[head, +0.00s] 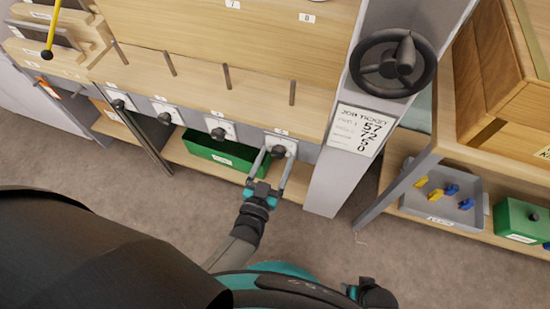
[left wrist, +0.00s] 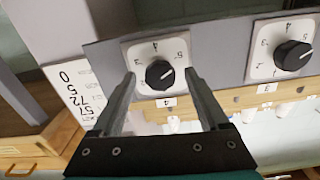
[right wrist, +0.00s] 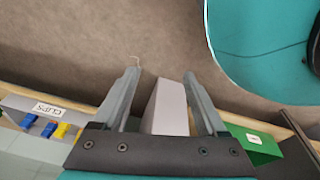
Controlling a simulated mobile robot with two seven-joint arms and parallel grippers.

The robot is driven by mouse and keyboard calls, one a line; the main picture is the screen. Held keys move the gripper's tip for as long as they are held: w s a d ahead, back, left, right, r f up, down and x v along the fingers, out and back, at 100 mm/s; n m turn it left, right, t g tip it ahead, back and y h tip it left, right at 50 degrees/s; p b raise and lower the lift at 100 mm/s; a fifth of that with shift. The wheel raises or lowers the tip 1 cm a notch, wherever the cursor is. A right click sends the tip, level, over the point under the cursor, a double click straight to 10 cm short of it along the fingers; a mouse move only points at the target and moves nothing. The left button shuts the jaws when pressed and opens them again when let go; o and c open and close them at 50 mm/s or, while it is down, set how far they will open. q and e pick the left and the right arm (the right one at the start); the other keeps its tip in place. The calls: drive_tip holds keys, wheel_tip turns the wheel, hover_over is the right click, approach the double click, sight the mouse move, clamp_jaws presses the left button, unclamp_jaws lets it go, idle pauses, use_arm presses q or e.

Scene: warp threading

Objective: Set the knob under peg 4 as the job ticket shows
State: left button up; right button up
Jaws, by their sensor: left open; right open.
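The knob under peg 4 (left wrist: 159,74) is black and round on a white numbered dial plate (left wrist: 137,53); a label reading 4 sits by it. In the head view this knob (head: 279,152) is at the right end of the row. My left gripper (head: 270,165) is open, its fingers on either side of the knob with gaps showing in the left wrist view (left wrist: 160,80). The pointer's exact setting is hard to read. My right gripper (right wrist: 160,85) is open and empty, low over the floor.
Another dial knob (left wrist: 293,55) is beside it, and more line the panel. Upright pegs (head: 292,92) stand above. A black handwheel (head: 392,64) is on the grey post. A green bin (head: 215,152) sits below the panel. A grey clips tray (head: 440,205) is at right.

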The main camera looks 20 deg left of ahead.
use_arm(q)
drive_tip(key=shift+s, duration=0.35)
drive_tip(key=s+p, duration=0.2)
drive_tip(key=s, duration=1.2)
drive_tip(key=shift+s+a, duration=0.3)
use_arm(e)
drive_tip(key=shift+s+d+f, duration=0.25)
drive_tip(key=shift+s+d, duration=0.2)
drive_tip(key=shift+s, duration=0.15)
drive_tip(key=shift+s+d+f, duration=0.3)
drive_tip(key=shift+s+d, duration=0.15)
drive_tip(key=shift+s, duration=0.15)
drive_tip(key=shift+s+d+f, duration=0.25)
drive_tip(key=shift+s+d, duration=0.2)
drive_tip(key=shift+s, duration=0.15)
